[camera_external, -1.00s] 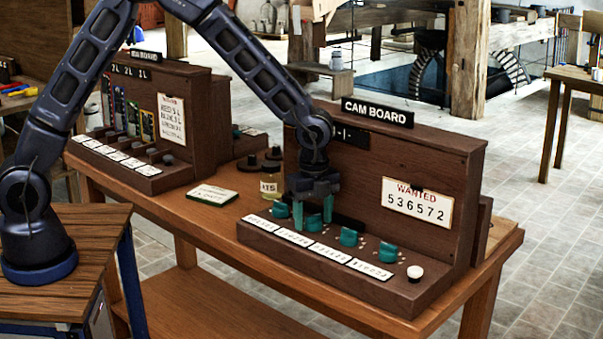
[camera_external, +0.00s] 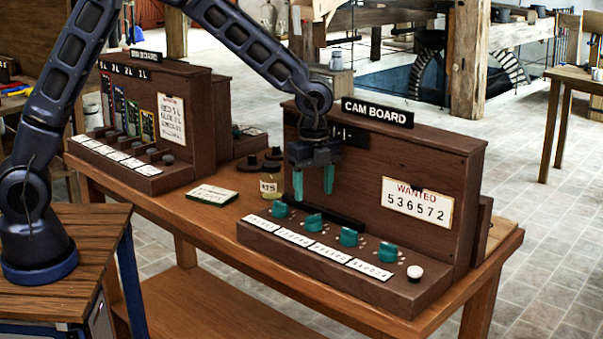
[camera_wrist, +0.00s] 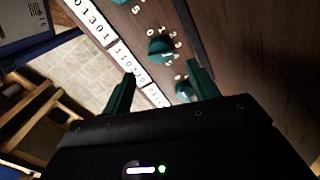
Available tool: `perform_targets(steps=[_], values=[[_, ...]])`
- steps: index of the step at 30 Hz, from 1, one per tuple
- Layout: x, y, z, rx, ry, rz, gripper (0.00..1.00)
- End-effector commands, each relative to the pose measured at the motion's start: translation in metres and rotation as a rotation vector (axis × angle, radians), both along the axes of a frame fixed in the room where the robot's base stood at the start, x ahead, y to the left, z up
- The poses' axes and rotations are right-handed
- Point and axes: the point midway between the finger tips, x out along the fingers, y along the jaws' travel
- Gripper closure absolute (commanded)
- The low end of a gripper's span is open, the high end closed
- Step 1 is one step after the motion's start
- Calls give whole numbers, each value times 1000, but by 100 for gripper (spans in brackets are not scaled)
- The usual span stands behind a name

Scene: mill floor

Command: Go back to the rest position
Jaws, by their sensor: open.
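My gripper (camera_external: 313,181) is open and empty, pointing down above the left part of the cam board's knob ledge. Its two teal fingers also show in the wrist view (camera_wrist: 160,88), apart from each other with nothing between them. The cam board (camera_external: 420,168) is a brown wooden panel with a sloped ledge. A row of teal knobs (camera_external: 348,237) runs along the ledge, with white number labels (camera_external: 293,237) in front and a white round button (camera_external: 415,272) at the right end. A teal knob (camera_wrist: 160,50) shows beyond the fingers in the wrist view.
The cam board's WANTED card (camera_external: 417,202) reads 536572. A second wooden board (camera_external: 185,80) stands on the bench (camera_external: 180,213) to the left. A small jar (camera_external: 271,187) and a green-edged card (camera_external: 213,195) lie between them.

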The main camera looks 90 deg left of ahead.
Motion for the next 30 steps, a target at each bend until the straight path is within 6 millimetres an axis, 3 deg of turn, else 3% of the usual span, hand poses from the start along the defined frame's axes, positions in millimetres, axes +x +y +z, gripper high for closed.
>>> perform_targets(steps=[5, 11, 21, 30], values=[[-8, -3, 14, 11, -10, 23, 41], [-38, -13, 54, 40, -40, 108, 41], [-108, -30, 124, 72, -114, 300, 41], [-177, -43, 171, 66, -184, 475, 41]])
